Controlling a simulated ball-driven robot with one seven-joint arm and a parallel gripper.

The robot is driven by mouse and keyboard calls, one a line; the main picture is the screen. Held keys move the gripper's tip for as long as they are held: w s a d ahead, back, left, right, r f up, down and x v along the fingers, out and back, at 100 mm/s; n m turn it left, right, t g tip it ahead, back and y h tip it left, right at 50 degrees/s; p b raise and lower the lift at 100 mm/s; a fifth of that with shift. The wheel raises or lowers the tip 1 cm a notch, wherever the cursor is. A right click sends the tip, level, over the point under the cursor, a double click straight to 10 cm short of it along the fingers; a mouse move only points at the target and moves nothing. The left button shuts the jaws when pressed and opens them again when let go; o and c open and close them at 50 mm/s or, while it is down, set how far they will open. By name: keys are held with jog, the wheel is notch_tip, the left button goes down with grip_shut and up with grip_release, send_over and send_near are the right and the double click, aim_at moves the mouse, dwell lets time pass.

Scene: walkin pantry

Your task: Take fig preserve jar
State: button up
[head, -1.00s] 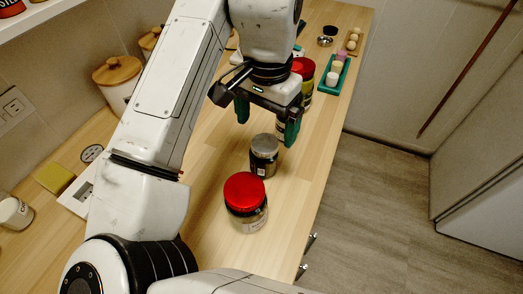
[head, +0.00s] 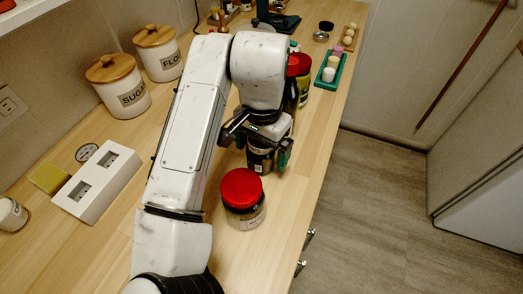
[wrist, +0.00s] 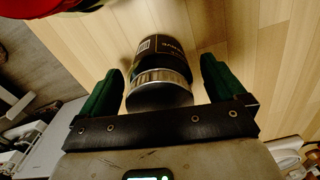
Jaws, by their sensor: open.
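A dark jar (head: 261,161) with a silver lid stands upright on the wooden counter; I cannot read its label well enough to tell whether it is the fig preserve. My gripper (head: 257,148) is open above and around it in the head view, hiding its lid. In the wrist view the jar (wrist: 160,75) lies between the two green fingers of my gripper (wrist: 162,68), with a visible gap at the right finger. A red-lidded jar (head: 243,201) stands just in front of it.
Another red-lidded jar (head: 301,80) stands behind my gripper. A green tray (head: 329,70) with small items is farther back. Sugar (head: 119,87) and flour (head: 158,53) canisters and a white block (head: 98,180) are at left. The counter's right edge is close.

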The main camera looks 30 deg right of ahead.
jog(key=shift+c, duration=0.5)
jog(key=c, duration=1.4)
jog(key=shift+o, duration=0.2)
jog(key=shift+r, duration=0.15)
